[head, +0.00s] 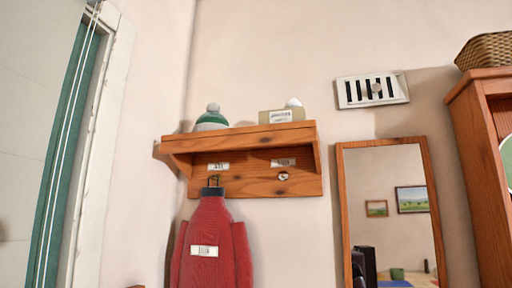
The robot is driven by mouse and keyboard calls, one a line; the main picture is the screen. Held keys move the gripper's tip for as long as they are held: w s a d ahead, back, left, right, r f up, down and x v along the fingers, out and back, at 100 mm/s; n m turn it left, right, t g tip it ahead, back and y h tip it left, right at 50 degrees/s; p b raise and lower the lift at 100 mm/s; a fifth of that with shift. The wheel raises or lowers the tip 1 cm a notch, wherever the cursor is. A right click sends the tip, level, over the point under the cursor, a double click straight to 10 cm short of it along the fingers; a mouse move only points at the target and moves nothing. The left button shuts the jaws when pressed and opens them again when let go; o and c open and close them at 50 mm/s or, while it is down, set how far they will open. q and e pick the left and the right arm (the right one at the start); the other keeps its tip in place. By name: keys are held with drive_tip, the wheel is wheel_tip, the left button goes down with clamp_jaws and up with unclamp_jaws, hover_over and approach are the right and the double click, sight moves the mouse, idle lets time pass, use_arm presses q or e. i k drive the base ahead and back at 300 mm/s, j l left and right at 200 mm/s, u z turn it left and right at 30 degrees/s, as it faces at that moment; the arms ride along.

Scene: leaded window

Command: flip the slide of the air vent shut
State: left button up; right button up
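The air vent (357,92) is a small white rectangular plate high on the wall, right of the shelf and above the mirror. Dark vertical slots show between its white bars, so it looks open. A small round greyish knob (377,88) sits right of the middle of its face. Neither of my grippers shows in the head view.
A wooden shelf (250,137) with a red coat (209,245) hanging from it is left of the vent. A framed mirror (390,210) hangs below. A wooden cabinet (478,180) with a wicker basket (487,50) on top stands at right. A window (65,150) is at far left.

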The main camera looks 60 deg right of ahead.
sight(376, 88)
drive_tip(key=z, duration=2.6)
